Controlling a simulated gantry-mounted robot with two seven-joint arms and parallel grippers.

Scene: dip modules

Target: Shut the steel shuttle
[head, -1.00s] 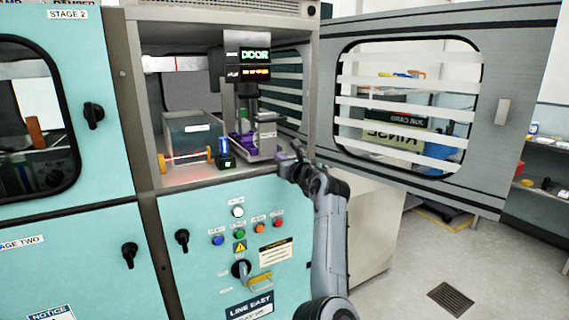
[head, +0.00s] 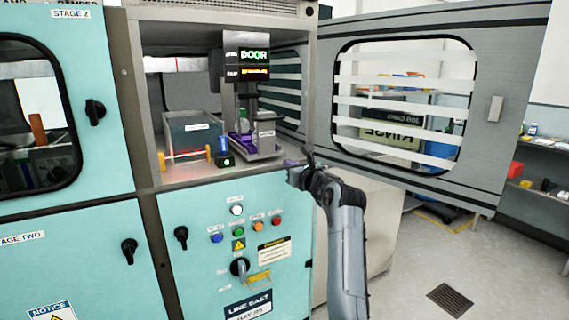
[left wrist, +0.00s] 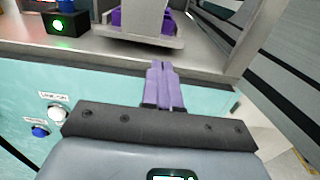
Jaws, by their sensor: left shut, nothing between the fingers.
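A grey steel carriage with purple parts (head: 262,146), which I take to be the steel shuttle, stands inside the open chamber at its right side. Its near end also shows at the top of the left wrist view (left wrist: 140,34). My left gripper (head: 292,164) is at the chamber's front right edge, just outside and to the right of the carriage. In the left wrist view its purple fingers (left wrist: 160,70) are together and empty, pointing toward the sill, apart from the carriage. My right gripper is not in view.
The chamber's windowed door (head: 490,140) stands wide open to the right. A grey box (head: 192,140), an orange-ended bar (head: 183,157) and a black block with a green light (head: 224,160) are left of the carriage. A panel with several buttons (head: 238,235) lies below.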

